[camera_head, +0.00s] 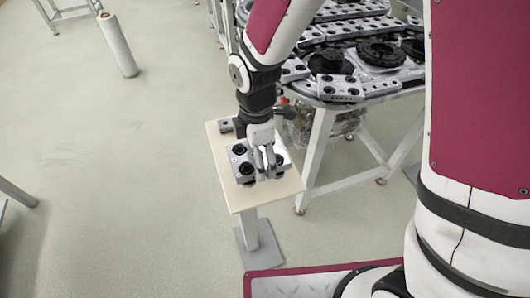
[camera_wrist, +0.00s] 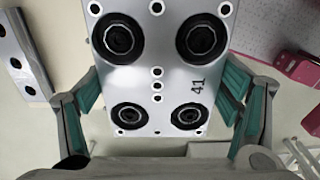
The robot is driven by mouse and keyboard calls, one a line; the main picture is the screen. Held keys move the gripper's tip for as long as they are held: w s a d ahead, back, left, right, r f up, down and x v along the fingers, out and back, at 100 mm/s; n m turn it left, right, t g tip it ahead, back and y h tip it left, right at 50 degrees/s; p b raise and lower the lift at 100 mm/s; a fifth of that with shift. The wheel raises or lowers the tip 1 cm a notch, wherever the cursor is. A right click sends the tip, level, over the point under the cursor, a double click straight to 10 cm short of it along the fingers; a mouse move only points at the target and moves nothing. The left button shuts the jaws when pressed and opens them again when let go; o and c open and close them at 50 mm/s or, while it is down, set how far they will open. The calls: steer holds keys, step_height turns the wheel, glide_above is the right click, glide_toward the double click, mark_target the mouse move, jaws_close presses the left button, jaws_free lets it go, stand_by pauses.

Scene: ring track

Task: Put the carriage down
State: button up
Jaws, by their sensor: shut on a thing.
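The carriage (camera_head: 239,159) is a grey metal plate with black round rollers, seen over the small stand (camera_head: 285,189) with a cream top. The wrist view shows its face (camera_wrist: 157,71) close up, with two rollers at each end, small holes and the marking 41. My gripper (camera_head: 265,163) is above the stand, shut on the carriage, with one green-padded finger at each side of the plate in the wrist view (camera_wrist: 158,100). The gripper hides part of the carriage in the head view. I cannot tell whether its underside touches the stand top.
A smaller grey metal piece (camera_head: 226,126) lies at the stand's far left corner; it also shows in the wrist view (camera_wrist: 20,60). The ring track table (camera_head: 318,150) with metal segments stands close on the right. A white roll (camera_head: 118,46) stands at the back left. The left floor is mostly clear.

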steer(key=shift+f, duration=1.45)
steer(key=shift+f, duration=0.15)
steer(key=o, duration=1.9)
step_height(320, 180, up, 12)
steer(key=shift+r, duration=0.2)
